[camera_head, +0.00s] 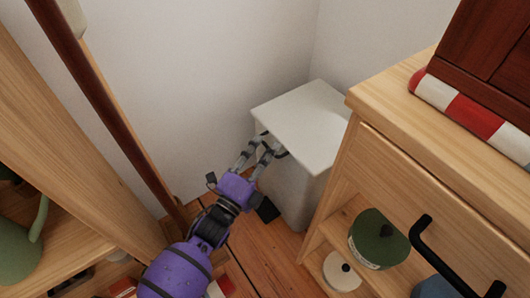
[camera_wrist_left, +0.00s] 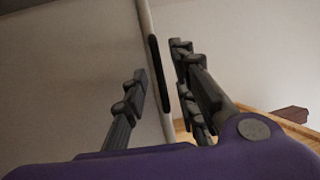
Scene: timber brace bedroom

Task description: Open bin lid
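The white bin (camera_head: 288,192) stands in the corner with its pale, flat lid (camera_head: 312,117) lying closed on top. A black pedal-like piece (camera_head: 267,210) shows at its foot. My left gripper (camera_head: 267,141) reaches the lid's front left edge, with its fingers apart. In the left wrist view the gripper (camera_wrist_left: 160,80) is open, and the pale lid edge (camera_wrist_left: 146,45) with a dark strip (camera_wrist_left: 159,74) shows between the fingers. I cannot tell whether a finger touches the lid. My right gripper is in neither view.
A wooden cabinet (camera_head: 400,170) stands close on the bin's right, with a black handle (camera_head: 445,250) and a green pot (camera_head: 377,238) on its shelf. Wooden furniture (camera_head: 70,140) and a dark pole (camera_head: 110,105) are at left. White walls close in behind the bin.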

